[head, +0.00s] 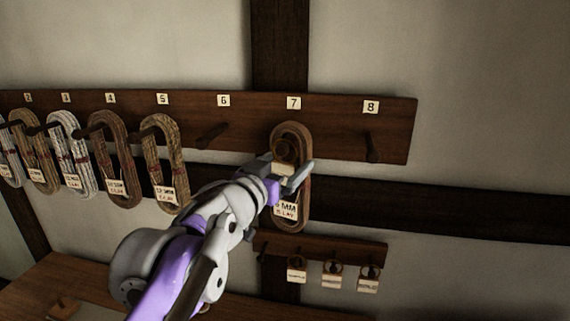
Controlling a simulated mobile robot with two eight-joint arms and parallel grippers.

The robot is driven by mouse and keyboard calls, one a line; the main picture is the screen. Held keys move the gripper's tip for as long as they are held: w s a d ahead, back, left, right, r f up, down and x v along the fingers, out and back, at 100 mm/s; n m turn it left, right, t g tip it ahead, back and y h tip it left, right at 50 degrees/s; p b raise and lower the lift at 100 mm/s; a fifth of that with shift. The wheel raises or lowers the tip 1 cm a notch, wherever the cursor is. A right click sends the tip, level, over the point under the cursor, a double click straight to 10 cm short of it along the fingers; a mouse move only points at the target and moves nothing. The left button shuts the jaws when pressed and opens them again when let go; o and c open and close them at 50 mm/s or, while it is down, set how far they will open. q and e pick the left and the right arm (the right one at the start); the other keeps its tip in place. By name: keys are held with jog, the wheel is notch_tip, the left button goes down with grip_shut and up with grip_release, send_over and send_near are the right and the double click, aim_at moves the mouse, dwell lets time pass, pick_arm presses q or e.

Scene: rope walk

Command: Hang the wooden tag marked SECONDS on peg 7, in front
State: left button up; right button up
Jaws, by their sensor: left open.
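The rope coil (305,205) hangs below the number 7 plate (294,102), its label partly covered by my left gripper (287,168). That gripper is open at the upper part of the coil, a finger on either side. Between its fingers is a small brown tag (284,149) with a pale face, in front of the coil at peg 7. It seems to hang on the peg, but the peg is mostly hidden and the contact cannot be made out. The tag's marking cannot be read. My right gripper is out of view.
Rope coils hang on the pegs to the left, including peg 5 (163,160). Peg 6 (212,135) and peg 8 (371,148) are bare. A small lower rail (330,245) holds three tags, with a bare peg at its left end. A wooden bench (95,280) lies below.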

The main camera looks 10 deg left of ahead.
pick_arm(q)
jog(key=b+v, duration=0.2)
jog(key=v, duration=0.7)
jog(key=s+a+f+n+g+y, duration=0.25)
jog(key=a+f+y, duration=0.2)
jog(key=f, duration=0.75)
jog(key=s+a+f+n+g+y, duration=0.2)
jog(key=s+a+f+n+y, duration=0.3)
jog(key=f, duration=0.6)
jog(key=s+d+f+m+g+h, duration=0.2)
jog(key=s+f, duration=0.4)
jog(key=f, duration=0.5)
jog(key=s+d+f+m+g+h, duration=0.2)
jog(key=s+f+g, duration=0.3)
jog(key=f, duration=0.6)
jog(key=shift+s+d+f, duration=0.2)
jog(key=shift+s+d, duration=0.05)
jog(key=shift+s, duration=0.8)
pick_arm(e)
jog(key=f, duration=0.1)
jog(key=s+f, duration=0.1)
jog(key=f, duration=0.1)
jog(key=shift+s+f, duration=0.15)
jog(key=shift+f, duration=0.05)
